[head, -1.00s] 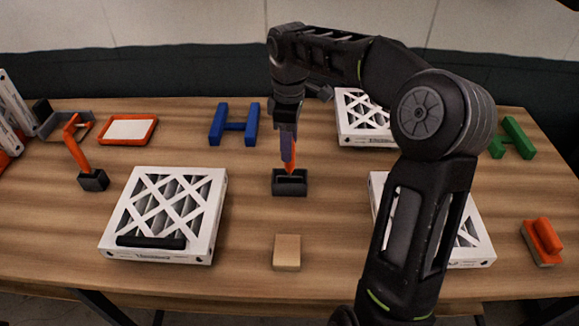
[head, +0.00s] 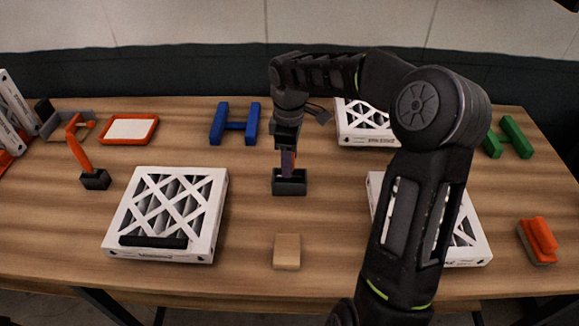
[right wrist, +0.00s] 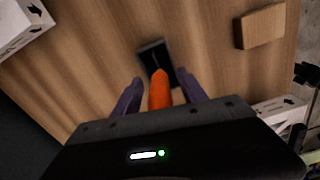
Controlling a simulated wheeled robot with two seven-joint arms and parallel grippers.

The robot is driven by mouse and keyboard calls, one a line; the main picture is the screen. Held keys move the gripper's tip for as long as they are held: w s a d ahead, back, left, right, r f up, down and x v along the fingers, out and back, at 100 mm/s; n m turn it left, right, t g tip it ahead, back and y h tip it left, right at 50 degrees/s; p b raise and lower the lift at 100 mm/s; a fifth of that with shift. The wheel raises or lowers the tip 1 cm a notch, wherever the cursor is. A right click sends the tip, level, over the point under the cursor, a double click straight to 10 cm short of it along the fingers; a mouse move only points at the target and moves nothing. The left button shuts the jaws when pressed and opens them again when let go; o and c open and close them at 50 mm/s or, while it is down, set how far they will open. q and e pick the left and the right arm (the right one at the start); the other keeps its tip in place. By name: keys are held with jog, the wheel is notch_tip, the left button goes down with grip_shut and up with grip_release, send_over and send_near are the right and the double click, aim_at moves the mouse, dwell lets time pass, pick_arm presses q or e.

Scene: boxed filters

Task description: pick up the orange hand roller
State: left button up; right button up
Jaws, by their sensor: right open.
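In the right wrist view an orange handle (right wrist: 160,92), which I take for the orange hand roller, stands over a small dark holder (right wrist: 155,57). My right gripper (right wrist: 159,86) is open, its two purple fingers on either side of the handle. I cannot tell whether they touch it. In the head view the right gripper (head: 288,163) points down over the same dark holder (head: 289,183) and hides most of the handle. My left gripper is not in view.
A tan block (head: 287,251) lies in front of the holder. A white boxed filter (head: 168,212) lies to the left. A blue H-shaped piece (head: 235,124) is behind. A bent orange tool (head: 78,143) stands in another dark holder further left. An orange-handled brush (head: 540,238) lies far right.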

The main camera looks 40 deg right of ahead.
jog(key=shift+c, duration=0.4)
grip_shut()
